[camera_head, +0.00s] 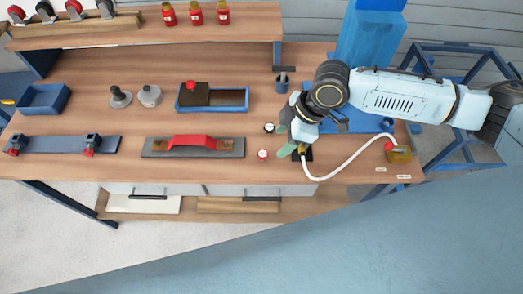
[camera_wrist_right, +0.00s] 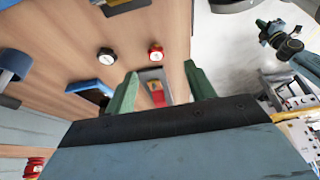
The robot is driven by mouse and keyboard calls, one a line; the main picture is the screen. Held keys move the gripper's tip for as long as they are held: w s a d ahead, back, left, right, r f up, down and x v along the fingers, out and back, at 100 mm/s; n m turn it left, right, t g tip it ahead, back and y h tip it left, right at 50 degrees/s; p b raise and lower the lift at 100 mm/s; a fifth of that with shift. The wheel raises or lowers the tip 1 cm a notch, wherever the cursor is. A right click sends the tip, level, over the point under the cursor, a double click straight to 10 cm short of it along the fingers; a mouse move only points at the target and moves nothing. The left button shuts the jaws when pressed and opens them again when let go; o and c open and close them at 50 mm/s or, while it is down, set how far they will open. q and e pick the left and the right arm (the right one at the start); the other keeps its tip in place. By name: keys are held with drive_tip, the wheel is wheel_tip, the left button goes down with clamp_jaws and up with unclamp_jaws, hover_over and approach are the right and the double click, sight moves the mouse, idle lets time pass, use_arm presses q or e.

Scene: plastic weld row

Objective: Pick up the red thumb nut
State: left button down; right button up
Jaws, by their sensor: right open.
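The small round red piece with a pale top (camera_head: 263,154), which I take for the red thumb nut, lies on the wooden bench near its front edge. It also shows in the right wrist view (camera_wrist_right: 155,53). A similar black piece (camera_head: 269,128) lies behind it; it is left of the red one in the wrist view (camera_wrist_right: 106,56). My right gripper (camera_head: 283,138) is just right of both pieces, its green fingers apart and nothing between them. What looks like my left gripper (camera_wrist_right: 267,27) shows small at the wrist view's right; its jaws are unclear.
A grey plate with a red handle (camera_head: 195,143) lies left of the red piece. A blue tray (camera_head: 247,99) holding a brown block and a blue cup (camera_head: 281,85) stand behind. A white hose (camera_head: 352,158) curves along the bench at right. Bare wood surrounds the red piece.

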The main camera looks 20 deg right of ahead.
sight(268, 154)
drive_tip(key=x, duration=0.3)
drive_tip(key=shift+x, duration=0.9)
drive_tip(key=f, duration=0.1)
drive_tip(key=w+f, duration=0.1)
drive_tip(key=a+f+b, duration=0.1)
drive_tip(key=shift+w+f, duration=0.15)
drive_tip(key=shift+a+f, duration=0.1)
drive_tip(key=shift+f, duration=0.1)
drive_tip(key=shift+c, duration=0.4)
use_arm(q)
drive_tip(key=shift+w+f, duration=0.4)
drive_tip(key=shift+f, duration=0.2)
use_arm(e)
drive_tip(key=c, duration=1)
